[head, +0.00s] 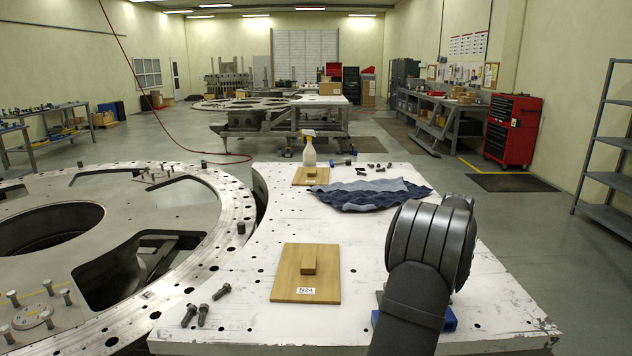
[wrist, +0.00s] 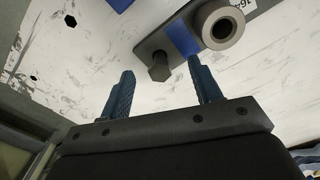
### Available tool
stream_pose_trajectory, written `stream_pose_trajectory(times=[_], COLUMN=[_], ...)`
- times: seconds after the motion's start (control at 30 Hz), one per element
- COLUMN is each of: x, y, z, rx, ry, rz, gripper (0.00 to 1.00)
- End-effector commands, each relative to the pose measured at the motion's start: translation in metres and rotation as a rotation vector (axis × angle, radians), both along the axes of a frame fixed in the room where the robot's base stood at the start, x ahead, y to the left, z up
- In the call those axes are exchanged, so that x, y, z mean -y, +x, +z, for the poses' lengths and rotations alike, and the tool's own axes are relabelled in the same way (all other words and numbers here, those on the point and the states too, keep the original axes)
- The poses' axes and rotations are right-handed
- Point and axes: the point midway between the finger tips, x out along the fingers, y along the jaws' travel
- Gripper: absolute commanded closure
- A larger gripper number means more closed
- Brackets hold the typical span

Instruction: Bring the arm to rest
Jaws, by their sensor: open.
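My gripper (wrist: 160,66) shows in the wrist view with its two blue ridged fingers apart and nothing between them. Beyond the fingertips, a grey bar (wrist: 155,38) with a hex bolt head (wrist: 160,68), a round grey collar (wrist: 220,25) and a blue band lies at the white plate. I cannot tell the exact gap between fingers and bar. In the head view my dark arm (head: 420,275) reaches over the right part of the white plate (head: 375,245); it hides the gripper. Blue parts (head: 450,319) show beside the arm, low down.
A large steel ring (head: 215,200) adjoins at left. The plate's middle has bare room.

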Motion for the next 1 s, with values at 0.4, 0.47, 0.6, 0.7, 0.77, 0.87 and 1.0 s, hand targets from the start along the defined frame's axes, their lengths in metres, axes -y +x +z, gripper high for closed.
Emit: stream_pose_trajectory(times=[0.4, 0.47, 0.6, 0.7, 0.77, 0.87, 1.0], x=[0.0, 0.0001, 0.0001, 0.0001, 0.0001, 0.0001, 0.0001], y=[0.0, 0.0, 0.0, 0.0, 0.0, 0.0, 0.0], z=[-0.0012, -0.0013, -0.0016, -0.0018, -0.0019, -0.002, -0.0022], rx=[0.0, 0.0, 0.0, 0.001, 0.001, 0.0, 0.0], ry=[0.0, 0.0, 0.001, 0.001, 0.001, 0.001, 0.001], rz=[-0.336, -0.384, -0.498, -0.58, -0.626, -0.697, -0.772], gripper=[0.42, 0.42, 0.42, 0.42, 0.42, 0.42, 0.42])
